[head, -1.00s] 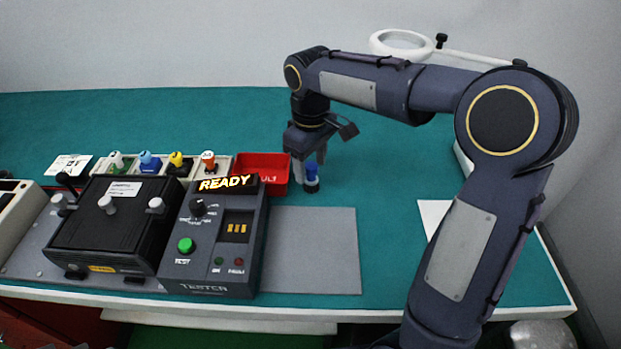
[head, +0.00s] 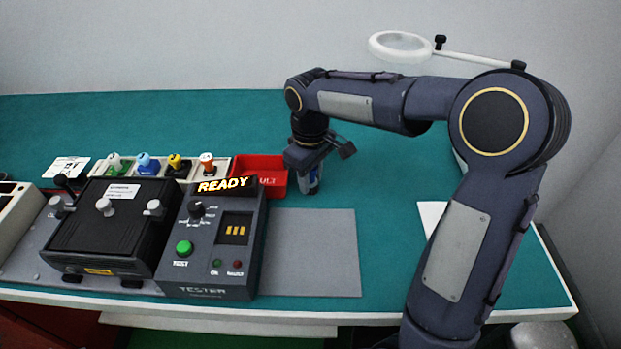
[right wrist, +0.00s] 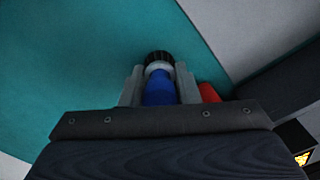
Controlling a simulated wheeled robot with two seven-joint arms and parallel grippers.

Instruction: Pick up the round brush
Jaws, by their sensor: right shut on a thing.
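The round brush (right wrist: 159,88) has a blue handle, a pale collar and a dark bristle end, seen in the right wrist view. My right gripper (right wrist: 159,84) is shut on it, with one finger on each side. In the head view, my right gripper (head: 311,180) points down at the mat just right of the red bin, and mostly hides the brush there. Whether the brush touches the mat is hard to tell. My left gripper is not in view.
The red bin (head: 272,187) stands close to the left of my right gripper. A tester (head: 213,240) reading READY, a black fixture (head: 110,228) and several coloured-top items stand further left. A grey plate (head: 315,255) lies in front. The green mat (head: 390,200) is clear to the right.

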